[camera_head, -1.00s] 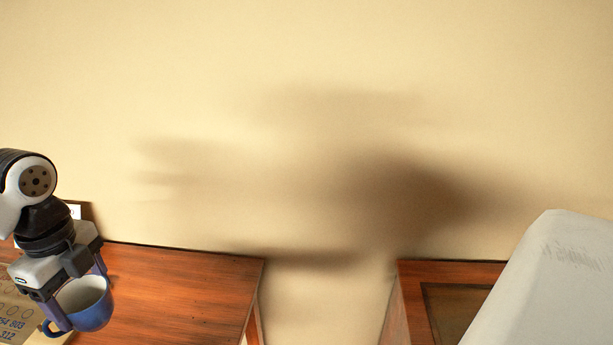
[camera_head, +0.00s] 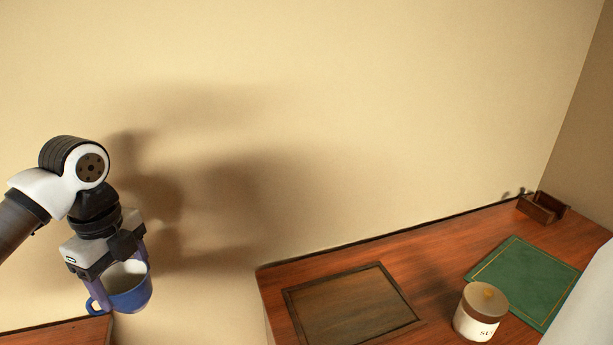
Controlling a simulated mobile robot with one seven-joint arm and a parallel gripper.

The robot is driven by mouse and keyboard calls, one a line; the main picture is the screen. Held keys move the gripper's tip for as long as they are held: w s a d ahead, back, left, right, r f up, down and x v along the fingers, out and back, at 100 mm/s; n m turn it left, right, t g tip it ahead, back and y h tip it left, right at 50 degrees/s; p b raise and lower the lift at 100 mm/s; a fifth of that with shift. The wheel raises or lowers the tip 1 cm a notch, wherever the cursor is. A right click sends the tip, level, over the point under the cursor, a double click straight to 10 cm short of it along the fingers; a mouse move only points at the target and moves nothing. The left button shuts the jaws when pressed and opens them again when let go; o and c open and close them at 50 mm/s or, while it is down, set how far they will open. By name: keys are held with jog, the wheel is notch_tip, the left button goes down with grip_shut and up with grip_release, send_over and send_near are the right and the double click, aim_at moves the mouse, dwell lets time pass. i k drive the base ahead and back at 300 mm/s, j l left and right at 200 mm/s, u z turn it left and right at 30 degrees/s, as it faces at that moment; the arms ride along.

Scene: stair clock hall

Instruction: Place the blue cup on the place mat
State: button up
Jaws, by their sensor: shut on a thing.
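The blue cup (camera_head: 131,296) has a white inside and a handle on its left. My gripper (camera_head: 117,284) is shut on the cup and holds it in the air, roughly upright, at the lower left. The cup is in front of the gap between two wooden tables, left of the right-hand table (camera_head: 440,255). On that table lie two flat mats: a brown one (camera_head: 350,308) with a dark border at the near left, and a green one (camera_head: 527,285) with a thin gold line at the right. I cannot tell which is the place mat.
A white jar (camera_head: 475,321) with a brown lid stands between the mats, close to the green one. A small wooden holder (camera_head: 543,207) sits at the table's far right corner. Another wooden table (camera_head: 60,333) shows at lower left. A pale surface cuts off the right edge.

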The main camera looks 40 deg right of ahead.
aim_at(526, 289)
jog(key=z, duration=1.15)
jog(key=l+z, duration=0.15)
jog(key=z, duration=0.3)
jog(key=i+l+z, duration=0.1)
jog(key=z, duration=0.35)
jog(key=i+l, duration=0.75)
jog(key=l, duration=0.2)
